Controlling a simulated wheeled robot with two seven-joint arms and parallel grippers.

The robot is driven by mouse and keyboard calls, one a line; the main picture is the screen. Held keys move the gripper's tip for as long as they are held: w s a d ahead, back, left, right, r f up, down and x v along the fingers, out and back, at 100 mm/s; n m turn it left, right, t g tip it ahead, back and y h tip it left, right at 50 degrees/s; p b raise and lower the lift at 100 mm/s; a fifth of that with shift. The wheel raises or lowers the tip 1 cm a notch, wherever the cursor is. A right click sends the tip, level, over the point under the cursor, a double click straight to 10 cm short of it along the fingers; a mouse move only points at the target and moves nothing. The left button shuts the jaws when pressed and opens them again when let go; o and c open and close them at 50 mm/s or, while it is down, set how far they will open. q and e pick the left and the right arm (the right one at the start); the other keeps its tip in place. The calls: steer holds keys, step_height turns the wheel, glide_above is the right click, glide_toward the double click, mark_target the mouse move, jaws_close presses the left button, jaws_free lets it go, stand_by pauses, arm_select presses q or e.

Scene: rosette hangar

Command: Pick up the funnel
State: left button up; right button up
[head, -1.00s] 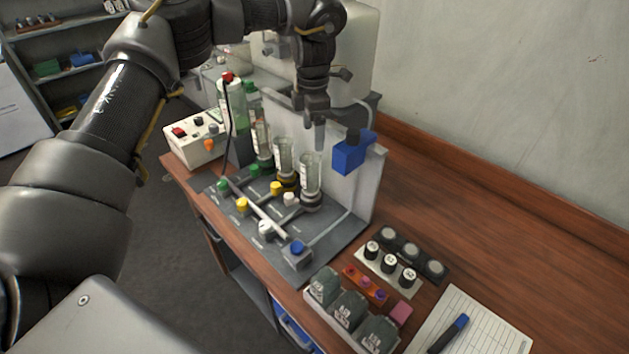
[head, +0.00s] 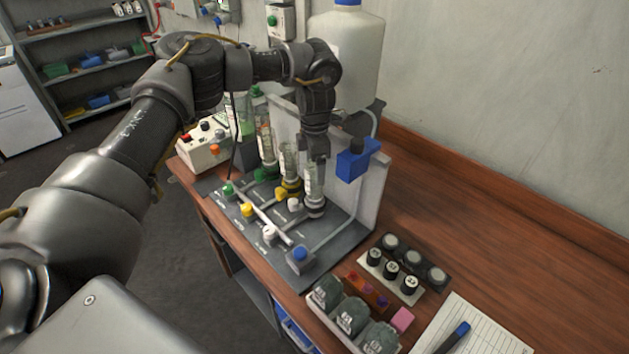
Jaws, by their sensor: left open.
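I cannot make out a funnel clearly in the head view. My left gripper (head: 314,162) points down over the top of the rightmost clear column (head: 313,183) on the grey valve rack (head: 345,232). It is open, and its fingers overlap the column's top in the picture, so I cannot tell whether they touch it. The gripper hides whatever sits at that top. Two more clear columns (head: 289,160) stand to its left. My right gripper is out of view.
A blue block (head: 356,160) on the rack's upright panel is close right of the gripper. A large white jug (head: 345,60) stands behind. Grey bottles (head: 350,318), vials and a clipboard (head: 470,325) lie in front. The wooden bench is clear at right.

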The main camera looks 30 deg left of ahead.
arm_select(q)
step_height(320, 180, down, 2)
steer(key=shift+w+a+f, duration=0.1)
steer(key=shift+w+f, duration=0.05)
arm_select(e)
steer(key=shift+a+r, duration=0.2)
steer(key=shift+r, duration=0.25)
arm_select(q)
steer(key=shift+c, duration=1)
steer(key=c, duration=0.9)
steer(key=shift+c, duration=1)
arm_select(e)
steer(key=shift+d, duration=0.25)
